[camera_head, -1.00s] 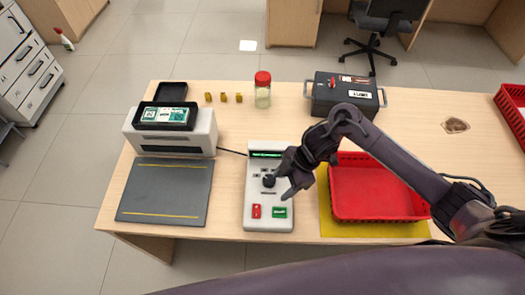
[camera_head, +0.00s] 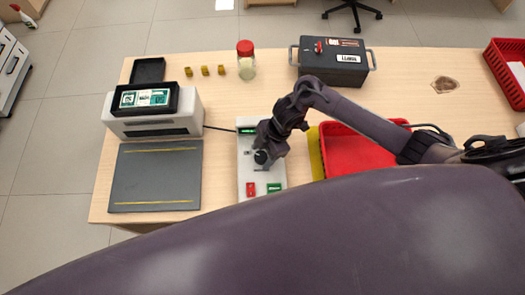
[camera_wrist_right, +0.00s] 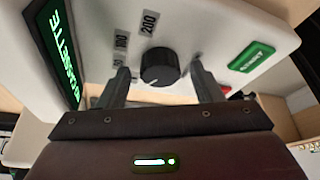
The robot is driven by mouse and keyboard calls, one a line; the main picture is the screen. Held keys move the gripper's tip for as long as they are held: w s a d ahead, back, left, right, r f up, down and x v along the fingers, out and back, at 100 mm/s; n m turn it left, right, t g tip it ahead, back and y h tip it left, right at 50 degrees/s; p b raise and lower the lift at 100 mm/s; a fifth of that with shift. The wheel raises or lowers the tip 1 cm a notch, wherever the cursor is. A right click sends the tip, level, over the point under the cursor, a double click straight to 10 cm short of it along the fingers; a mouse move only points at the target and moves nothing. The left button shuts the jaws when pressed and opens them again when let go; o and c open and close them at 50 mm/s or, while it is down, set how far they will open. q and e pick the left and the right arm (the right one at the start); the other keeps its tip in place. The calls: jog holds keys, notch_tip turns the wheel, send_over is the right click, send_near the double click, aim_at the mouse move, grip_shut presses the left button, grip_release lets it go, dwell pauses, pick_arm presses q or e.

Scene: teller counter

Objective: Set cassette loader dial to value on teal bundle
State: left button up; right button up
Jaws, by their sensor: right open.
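The cassette loader panel (camera_head: 246,177) is a white box with a green-lit display (camera_wrist_right: 62,55), a red button (camera_head: 251,189) and a green button (camera_head: 274,188). Its black round dial (camera_wrist_right: 160,68) has labels beside it; 100 and 200 are readable. My right gripper (camera_wrist_right: 160,76) is open, with one finger on each side of the dial and gaps showing. In the head view the right gripper (camera_head: 268,145) is over the panel, partly hiding it. The teal bundle (camera_head: 146,98) lies in a black tray on the white machine at left; its value is too small to read. My left gripper is not in view.
A red basket (camera_head: 350,150) on a yellow mat stands right of the panel. Behind are a dark cash box (camera_head: 340,62), a jar with red lid (camera_head: 246,62) and several small yellow pieces (camera_head: 205,71). A grey mat (camera_head: 155,175) lies at left.

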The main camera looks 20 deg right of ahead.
jog(key=c, duration=1)
jog(key=shift+s+r+m+p, duration=0.1)
jog(key=shift+r+m+p, duration=0.05)
jog(key=shift+m+p, duration=0.55)
jog(key=shift+m+t+p, duration=0.6)
jog(key=shift+m+p, duration=0.4)
jog(key=shift+p, duration=0.05)
jog(key=shift+s+m+t+h+p, duration=0.1)
jog(key=shift+m+t+h+p, duration=0.25)
jog(key=shift+m+p, duration=0.6)
pick_arm(q)
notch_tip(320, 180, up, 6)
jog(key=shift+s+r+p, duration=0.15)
jog(key=shift+p, duration=0.3)
pick_arm(e)
jog(key=shift+m+t, duration=0.45)
jog(key=shift+m, duration=0.7)
